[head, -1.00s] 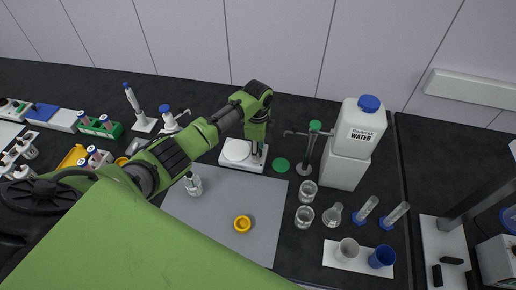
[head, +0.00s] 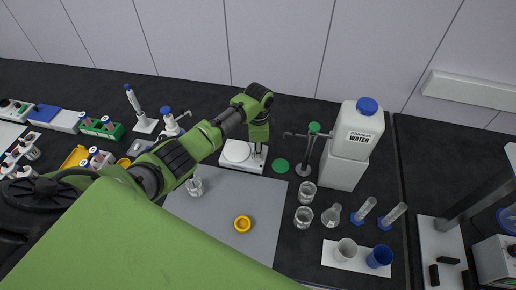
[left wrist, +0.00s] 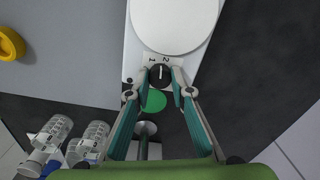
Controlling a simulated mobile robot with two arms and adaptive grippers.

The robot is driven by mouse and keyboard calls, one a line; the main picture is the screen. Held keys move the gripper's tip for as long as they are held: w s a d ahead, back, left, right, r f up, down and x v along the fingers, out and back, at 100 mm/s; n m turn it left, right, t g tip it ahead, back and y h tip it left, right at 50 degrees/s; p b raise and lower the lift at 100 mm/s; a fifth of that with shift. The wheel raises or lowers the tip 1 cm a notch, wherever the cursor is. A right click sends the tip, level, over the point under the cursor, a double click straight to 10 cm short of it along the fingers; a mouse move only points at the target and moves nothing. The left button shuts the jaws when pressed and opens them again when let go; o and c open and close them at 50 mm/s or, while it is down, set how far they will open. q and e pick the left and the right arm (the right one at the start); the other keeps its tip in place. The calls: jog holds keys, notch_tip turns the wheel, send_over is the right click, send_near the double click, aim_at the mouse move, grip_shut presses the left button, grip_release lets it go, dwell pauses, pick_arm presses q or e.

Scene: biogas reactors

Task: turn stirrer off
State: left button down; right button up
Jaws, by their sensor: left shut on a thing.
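The stirrer (head: 236,153) is a white device with a round white plate, standing at the back of the grey mat in the head view. In the left wrist view the stirrer (left wrist: 174,22) fills the top, with a black knob (left wrist: 160,77) at its end. The knob has a pale pointer line, and the marks 1 and 2 are printed beside it. My left gripper (left wrist: 161,73) is shut on the knob, one fingertip on each side. In the head view the left gripper (head: 257,155) reaches down at the stirrer's right end, its fingertips partly hidden.
A green disc (head: 281,166) lies close to the stirrer's right. A metal stand (head: 305,168) and a white water container (head: 351,145) stand further right. Glass beakers (head: 304,217) are in front of them. A yellow ring-shaped piece (head: 242,224) lies on the grey mat (head: 262,200).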

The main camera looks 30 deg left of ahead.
pick_arm(q)
jog(key=n, duration=0.4)
jog(key=shift+n, duration=2.3)
jog(key=c, duration=1.8)
grip_release()
